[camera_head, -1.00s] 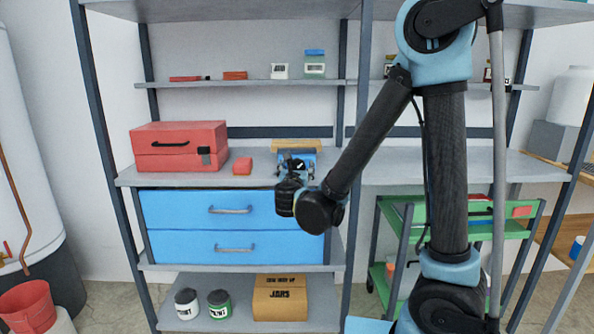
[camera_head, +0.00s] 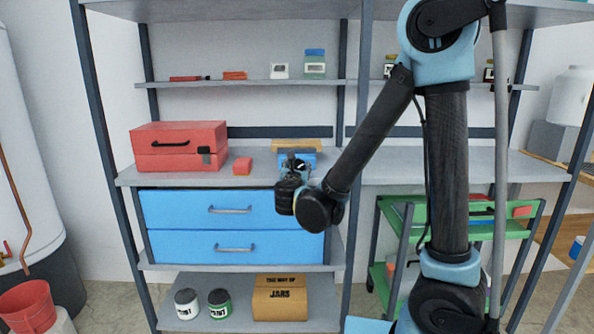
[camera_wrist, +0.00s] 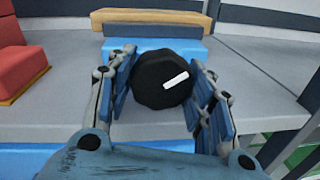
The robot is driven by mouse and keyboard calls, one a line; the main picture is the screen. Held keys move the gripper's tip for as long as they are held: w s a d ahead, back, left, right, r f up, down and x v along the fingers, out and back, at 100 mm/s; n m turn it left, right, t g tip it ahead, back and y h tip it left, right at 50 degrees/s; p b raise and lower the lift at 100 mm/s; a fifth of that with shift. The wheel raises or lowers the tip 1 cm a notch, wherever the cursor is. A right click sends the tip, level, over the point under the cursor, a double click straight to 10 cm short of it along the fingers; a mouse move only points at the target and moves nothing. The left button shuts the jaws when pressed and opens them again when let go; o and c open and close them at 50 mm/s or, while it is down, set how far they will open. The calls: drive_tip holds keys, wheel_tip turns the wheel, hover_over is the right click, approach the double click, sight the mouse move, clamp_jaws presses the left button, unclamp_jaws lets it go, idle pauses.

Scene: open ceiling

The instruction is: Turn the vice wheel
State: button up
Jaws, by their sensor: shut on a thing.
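The vice (camera_head: 312,158) is blue and sits on the grey shelf above the blue drawers. In the wrist view its blue body (camera_wrist: 205,50) shows behind the wheel. The vice wheel (camera_wrist: 160,79) is a round black knob with a white mark pointing toward the upper right. My gripper (camera_wrist: 160,92) has one finger on each side of the wheel and is shut on it. In the head view my gripper (camera_head: 297,166) is in front of the vice, and the wheel is mostly hidden behind my wrist.
A wooden block (camera_head: 297,145) lies behind the vice. A red toolbox (camera_head: 180,147) and a small red block (camera_head: 242,166) stand to the left on the shelf. Blue drawers (camera_head: 180,209) are below. Bare shelf (camera_head: 420,166) lies to the right.

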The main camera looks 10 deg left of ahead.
drive_tip(key=o, duration=1.1)
drive_tip(key=shift+s+d, duration=0.3)
drive_tip(key=shift+s, duration=1.65)
drive_tip(key=shift+s+d, duration=0.25)
drive_tip(key=shift+s, duration=1.75)
drive_tip(key=shift+s+d, duration=0.3)
drive_tip(key=shift+s, duration=1.65)
drive_tip(key=shift+c, duration=0.2)
